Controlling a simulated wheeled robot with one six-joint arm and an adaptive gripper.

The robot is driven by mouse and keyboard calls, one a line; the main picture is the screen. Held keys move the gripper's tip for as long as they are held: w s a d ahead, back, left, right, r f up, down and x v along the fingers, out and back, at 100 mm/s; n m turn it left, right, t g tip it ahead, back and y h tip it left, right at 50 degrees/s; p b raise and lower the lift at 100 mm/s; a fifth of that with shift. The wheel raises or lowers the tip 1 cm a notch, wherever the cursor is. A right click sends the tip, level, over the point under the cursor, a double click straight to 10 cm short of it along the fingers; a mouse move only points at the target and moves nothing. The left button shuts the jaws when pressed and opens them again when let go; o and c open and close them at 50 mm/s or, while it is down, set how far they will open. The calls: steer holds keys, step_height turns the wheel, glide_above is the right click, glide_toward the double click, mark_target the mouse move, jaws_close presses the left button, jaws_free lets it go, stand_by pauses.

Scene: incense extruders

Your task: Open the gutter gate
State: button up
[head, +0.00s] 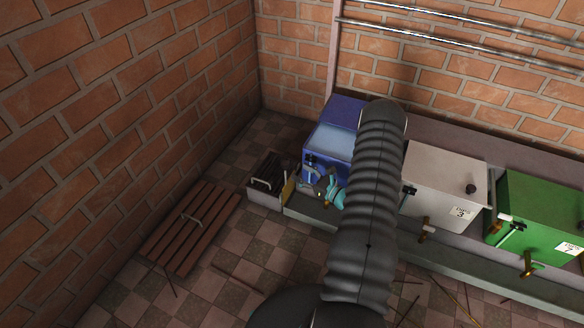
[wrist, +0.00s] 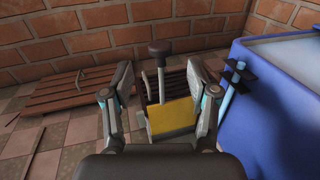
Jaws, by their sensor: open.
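The gutter gate appears to be the yellow plate (wrist: 172,118) with an upright stem and dark knob (wrist: 160,48), in the middle of the wrist view. In the head view a thin yellow edge (head: 289,188) shows at the left end of the gutter (head: 310,210), partly hidden by my gripper. My gripper (wrist: 160,82) is open, with one finger on each side of the stem in the wrist view. I cannot tell whether either finger touches it. In the head view my gripper (head: 318,187) is beside the blue box, largely hidden by my arm.
A blue box (head: 322,165) with a tap (wrist: 234,82) stands close on the right. A grated pit (head: 262,197) lies beyond the plate. A wooden slatted cover (head: 190,228) lies on the floor. White (head: 440,185) and green (head: 540,210) boxes stand farther right. Brick walls close the corner.

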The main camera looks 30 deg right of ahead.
steer(key=shift+v, duration=1.9)
steer(key=shift+f, duration=0.1)
